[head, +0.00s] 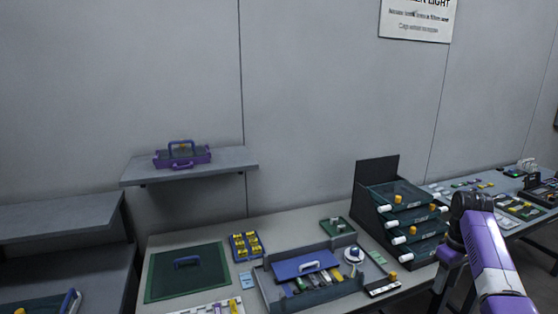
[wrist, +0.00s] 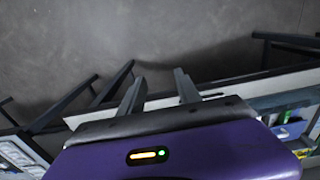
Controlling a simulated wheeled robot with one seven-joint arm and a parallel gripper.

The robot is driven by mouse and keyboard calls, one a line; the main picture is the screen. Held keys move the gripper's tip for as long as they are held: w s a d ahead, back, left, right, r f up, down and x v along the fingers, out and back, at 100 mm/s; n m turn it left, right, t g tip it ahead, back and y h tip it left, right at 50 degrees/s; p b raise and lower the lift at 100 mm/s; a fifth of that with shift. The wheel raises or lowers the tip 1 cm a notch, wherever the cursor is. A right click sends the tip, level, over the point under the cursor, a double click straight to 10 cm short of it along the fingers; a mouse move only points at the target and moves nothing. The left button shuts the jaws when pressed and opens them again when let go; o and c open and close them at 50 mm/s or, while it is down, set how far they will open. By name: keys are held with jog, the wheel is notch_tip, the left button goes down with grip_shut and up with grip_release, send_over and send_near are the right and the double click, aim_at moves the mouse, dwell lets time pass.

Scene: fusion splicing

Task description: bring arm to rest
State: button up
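My gripper (wrist: 160,88) shows in the wrist view as two dark fingers beyond a purple housing with a small lit indicator. The fingers stand apart with nothing between them. Grey floor and a table edge lie beyond them. In the head view my purple and white arm rises at the lower right, in front of the bench. The fingers cannot be made out in the head view.
The workbench (head: 158,240) carries a green mat (head: 215,282), a yellow-filled blue tray (head: 236,243), a grey tool tray (head: 262,283) and a dark drawer rack (head: 375,168). A purple case (head: 183,156) sits on a wall shelf (head: 225,160). Another cluttered bench stands right.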

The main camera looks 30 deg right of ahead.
jog(key=w+d+r+m+t+h, duration=0.2)
jog(key=w+d+r+t+h, duration=0.15)
jog(key=w+d, duration=0.3)
jog(key=w+a+t+h, duration=0.2)
jog(key=w+t+h, duration=0.1)
jog(key=w, duration=0.2)
jog(key=a+f+t+h, duration=0.25)
jog(key=a+t, duration=0.45)
jog(key=a, duration=1.7)
jog(key=s+a+r+t+y, duration=0.2)
jog(key=s+a, duration=0.7)
jog(key=a, duration=0.3)
jog(key=s+a+r+t+y, duration=0.1)
jog(key=s+a+r+t, duration=0.15)
jog(key=s+a, duration=0.8)
jog(key=s+a+n+g+y, duration=0.3)
jog(key=s+a+y, duration=0.3)
jog(key=s+a, duration=0.3)
jog(key=s+n, duration=0.1)
jog(key=s, duration=0.3)
jog(key=shift+a+f+n, duration=0.2)
jog(key=shift+a+n, duration=0.15)
jog(key=shift+n, duration=0.05)
